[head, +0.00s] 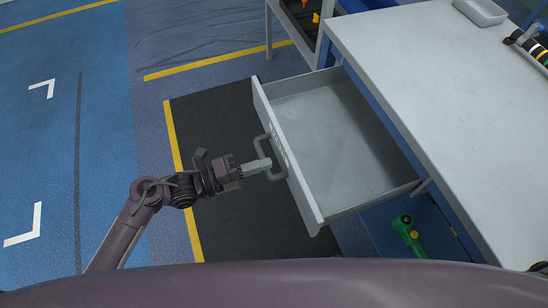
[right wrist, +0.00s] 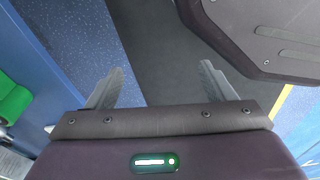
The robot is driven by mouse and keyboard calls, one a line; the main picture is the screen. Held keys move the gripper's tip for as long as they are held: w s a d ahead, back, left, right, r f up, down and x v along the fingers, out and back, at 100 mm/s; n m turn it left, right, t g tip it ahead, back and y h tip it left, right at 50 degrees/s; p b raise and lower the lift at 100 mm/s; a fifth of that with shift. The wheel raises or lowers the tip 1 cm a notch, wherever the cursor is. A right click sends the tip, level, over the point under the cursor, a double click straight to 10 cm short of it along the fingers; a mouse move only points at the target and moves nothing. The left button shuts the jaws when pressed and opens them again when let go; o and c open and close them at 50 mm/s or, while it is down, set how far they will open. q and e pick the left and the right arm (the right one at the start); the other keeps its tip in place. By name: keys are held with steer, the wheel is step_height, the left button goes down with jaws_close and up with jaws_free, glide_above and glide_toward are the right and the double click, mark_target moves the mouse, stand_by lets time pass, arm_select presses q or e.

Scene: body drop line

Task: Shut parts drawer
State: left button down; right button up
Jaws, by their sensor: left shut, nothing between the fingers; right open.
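The parts drawer (head: 335,140) is pulled out from under the workbench and looks empty inside. Its front panel (head: 300,188) carries a grey bar handle (head: 263,160) and faces left in the head view. My left gripper (head: 268,163) is shut and empty, with its fingertips at the handle. I cannot tell whether they touch the handle or the panel. My right gripper (right wrist: 160,88) is open and empty in the right wrist view, above the floor. It does not show in the head view.
The workbench (head: 425,85) has a pale top with a grey tray (head: 482,12) at the back. A green tool (head: 408,230) lies low, below the drawer's near side. A shelf cart (head: 300,25) stands behind. A dark floor mat (head: 225,120) lies under the drawer.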

mark_target(286, 157)
arm_select(q)
steer(key=x, duration=0.3)
steer(key=shift+d, duration=0.1)
steer(key=shift+w+d, duration=0.15)
steer(key=shift+d, duration=0.05)
arm_select(e)
steer(key=shift+s+d+f, duration=0.1)
steer(key=shift+s+f, duration=0.15)
steer(key=shift+s, duration=0.35)
